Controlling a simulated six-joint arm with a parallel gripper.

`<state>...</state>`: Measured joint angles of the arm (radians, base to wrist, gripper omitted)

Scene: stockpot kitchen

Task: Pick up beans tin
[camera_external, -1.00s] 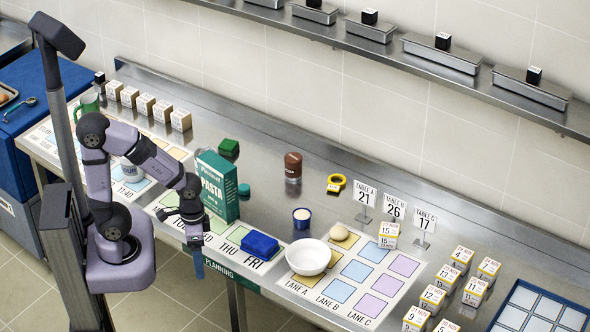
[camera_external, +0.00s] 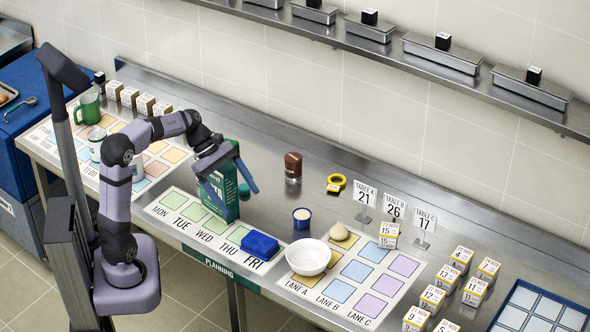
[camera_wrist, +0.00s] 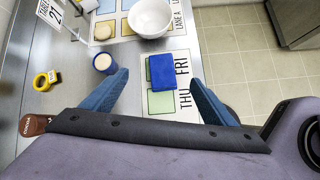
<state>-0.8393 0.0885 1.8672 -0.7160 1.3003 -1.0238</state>
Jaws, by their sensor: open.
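No tin with a readable beans label shows. A brown tin (camera_external: 293,167) stands upright near the back of the counter, right of my gripper; it also shows at the left edge of the wrist view (camera_wrist: 33,124). My gripper (camera_external: 228,182) is open and empty, above the counter in front of the green pasta box (camera_external: 222,205), which it partly hides. In the wrist view its blue fingers (camera_wrist: 160,77) are spread apart, with a blue folded cloth-like item (camera_wrist: 161,71) below between them.
A small blue cup (camera_external: 302,218), white bowl (camera_external: 308,257) and yellow tape roll (camera_external: 336,183) lie to the right. A white jar (camera_external: 97,145) and green mug (camera_external: 88,108) stand left. Bare counter lies around the brown tin.

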